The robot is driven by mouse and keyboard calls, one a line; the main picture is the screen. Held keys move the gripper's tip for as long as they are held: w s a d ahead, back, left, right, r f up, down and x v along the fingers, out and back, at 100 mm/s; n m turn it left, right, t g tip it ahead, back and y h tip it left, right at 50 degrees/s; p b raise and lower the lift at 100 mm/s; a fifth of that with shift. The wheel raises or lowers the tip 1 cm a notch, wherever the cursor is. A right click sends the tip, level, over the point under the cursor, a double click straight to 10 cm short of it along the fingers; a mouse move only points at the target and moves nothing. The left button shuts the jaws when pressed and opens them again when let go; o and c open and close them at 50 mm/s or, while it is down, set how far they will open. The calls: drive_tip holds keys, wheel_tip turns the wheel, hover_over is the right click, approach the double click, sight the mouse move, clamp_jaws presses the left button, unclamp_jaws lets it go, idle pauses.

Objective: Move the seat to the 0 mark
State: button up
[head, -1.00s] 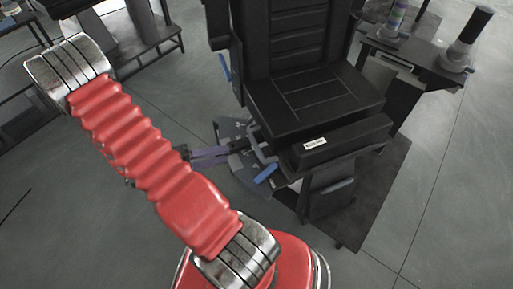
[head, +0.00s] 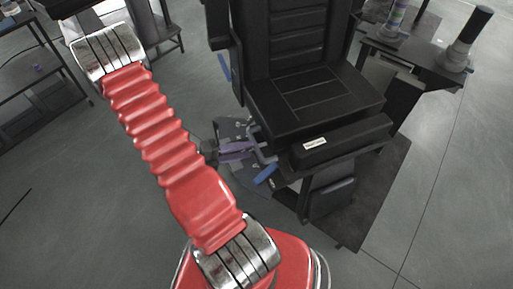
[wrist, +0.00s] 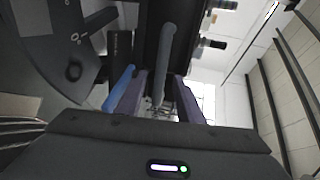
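I cannot tell surely which mark the seat stands at. My gripper (head: 238,151) has purple fingers and is beside the seat's lower left side. In the wrist view the fingers (wrist: 157,92) are apart, with a grey rod (wrist: 168,50) showing between them; I see no grip on it.
A blue handle (head: 265,174) is just below my gripper in the head view, and a blue bar shows close to the left finger in the wrist view (wrist: 118,86). A dark side table (head: 415,60) with cylinders stands at right. Open floor lies at lower left.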

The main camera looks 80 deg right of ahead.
sight(257, 148)
drive_tip(key=shift+x, duration=2.55)
drive_tip(key=shift+c, duration=0.2)
clamp_jaws()
drive_tip(key=shift+a+f, duration=0.1)
